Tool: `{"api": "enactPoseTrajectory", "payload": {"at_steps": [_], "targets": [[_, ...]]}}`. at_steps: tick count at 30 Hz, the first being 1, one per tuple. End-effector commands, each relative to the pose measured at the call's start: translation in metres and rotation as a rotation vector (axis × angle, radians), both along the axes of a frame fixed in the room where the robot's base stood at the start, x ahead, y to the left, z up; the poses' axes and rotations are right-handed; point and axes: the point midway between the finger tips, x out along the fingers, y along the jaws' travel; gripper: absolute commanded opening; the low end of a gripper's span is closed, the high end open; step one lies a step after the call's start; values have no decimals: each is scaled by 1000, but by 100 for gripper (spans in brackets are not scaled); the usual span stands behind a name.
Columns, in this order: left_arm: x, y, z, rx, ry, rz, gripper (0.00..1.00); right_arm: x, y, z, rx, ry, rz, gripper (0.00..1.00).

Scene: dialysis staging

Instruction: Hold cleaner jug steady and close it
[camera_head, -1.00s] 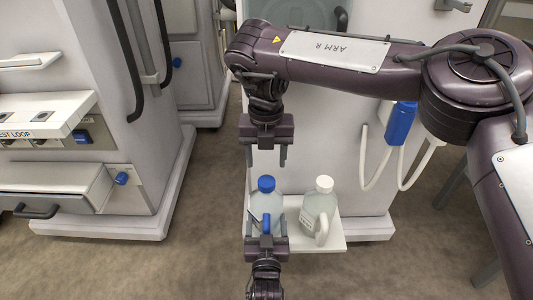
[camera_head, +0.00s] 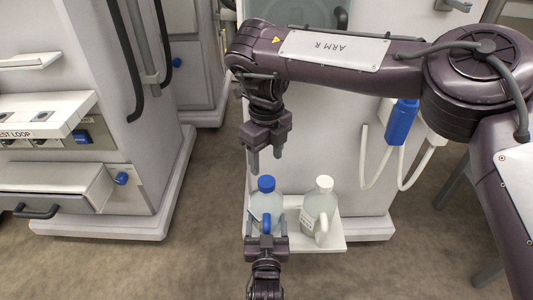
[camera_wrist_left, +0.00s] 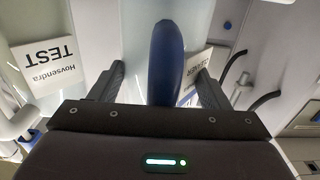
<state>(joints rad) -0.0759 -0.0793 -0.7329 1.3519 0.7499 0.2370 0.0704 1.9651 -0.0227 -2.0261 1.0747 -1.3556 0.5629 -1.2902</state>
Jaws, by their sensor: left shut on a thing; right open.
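The cleaner jug (camera_head: 256,208) is a translucent jug with a blue cap (camera_head: 266,184) and a blue handle (camera_head: 266,223). It stands on a white shelf; how tight the cap sits, I cannot tell. My left gripper (camera_head: 266,240) is shut on the blue handle, in front of the jug. In the left wrist view the handle (camera_wrist_left: 165,60) stands between the fingers, with a partly hidden, upside-down label (camera_wrist_left: 197,73) behind it. My right gripper (camera_head: 264,156) is open and empty, fingers pointing down, above the blue cap and apart from it.
A similar jug (camera_head: 314,209) with a white cap (camera_head: 325,183) stands close on the right. The small white shelf (camera_head: 330,241) bears both jugs. A blue connector (camera_head: 401,125) with white hoses hangs on the machine at the right. Open floor lies to the left.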

Motion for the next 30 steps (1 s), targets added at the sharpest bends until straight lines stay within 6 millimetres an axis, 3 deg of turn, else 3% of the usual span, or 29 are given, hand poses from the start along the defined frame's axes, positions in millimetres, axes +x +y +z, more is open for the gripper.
{"api": "enactPoseTrajectory", "payload": {"at_steps": [15,27,30], "targets": [[0,0,0,0,0,0,6,-1,0,-69,0,3,0,56],[0,0,0,0,0,0,6,0,0,-76,0,1,-1,56],[0,0,0,0,0,0,6,0,0,-75,0,1,-1,43]]}}
